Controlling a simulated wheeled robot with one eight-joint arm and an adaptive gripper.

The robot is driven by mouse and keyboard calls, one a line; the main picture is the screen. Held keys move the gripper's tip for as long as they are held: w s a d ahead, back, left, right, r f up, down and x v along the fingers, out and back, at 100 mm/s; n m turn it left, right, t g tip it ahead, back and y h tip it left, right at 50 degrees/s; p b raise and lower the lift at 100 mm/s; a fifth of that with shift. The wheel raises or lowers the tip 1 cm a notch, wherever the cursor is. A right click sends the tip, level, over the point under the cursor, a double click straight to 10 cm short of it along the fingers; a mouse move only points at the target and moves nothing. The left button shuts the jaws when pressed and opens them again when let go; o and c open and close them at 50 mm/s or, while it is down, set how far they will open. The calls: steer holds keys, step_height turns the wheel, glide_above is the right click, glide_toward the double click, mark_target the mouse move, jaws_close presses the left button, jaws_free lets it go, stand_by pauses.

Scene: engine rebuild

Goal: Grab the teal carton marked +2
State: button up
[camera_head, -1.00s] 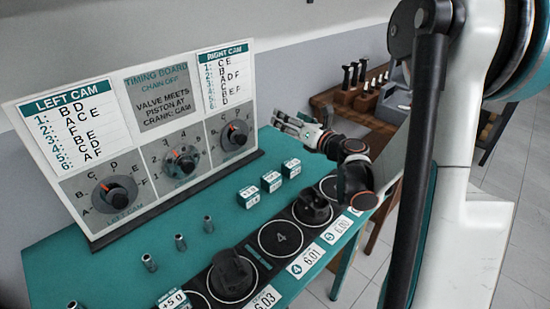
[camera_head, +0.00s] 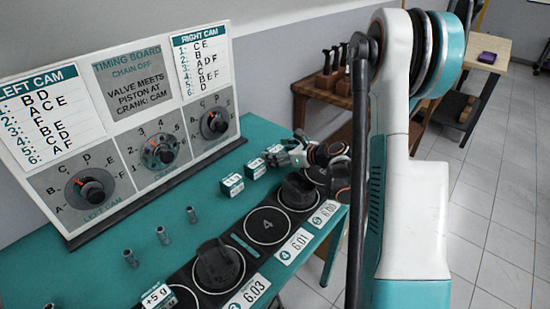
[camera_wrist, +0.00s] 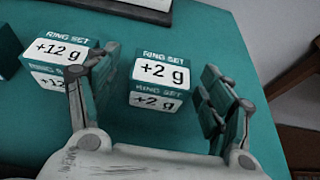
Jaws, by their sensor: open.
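The teal carton with white label marked +2 g (camera_wrist: 160,72) stands on the teal bench in the wrist view. My gripper (camera_wrist: 162,80) is open, with one finger on each side of this carton and visible gaps to it. The left finger is between it and the +12 g carton (camera_wrist: 55,62), partly covering that one. In the head view my gripper (camera_head: 283,153) is low at the far end of the carton row. The +2 g carton there (camera_head: 273,150) is partly hidden by the fingers, and its marking is too small to read.
Another carton (camera_head: 232,185) stands nearer in the row. The timing board (camera_head: 130,100) rises behind. Pistons (camera_head: 218,265) sit on a dark strip along the front, with several small metal pins (camera_head: 162,235) on the left. Bare bench lies right of the +2 g carton.

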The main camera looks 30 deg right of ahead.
steer(key=shift+x, duration=0.85)
steer(key=c, duration=1.2)
steer(key=shift+o, duration=0.2)
steer(key=shift+r, duration=0.1)
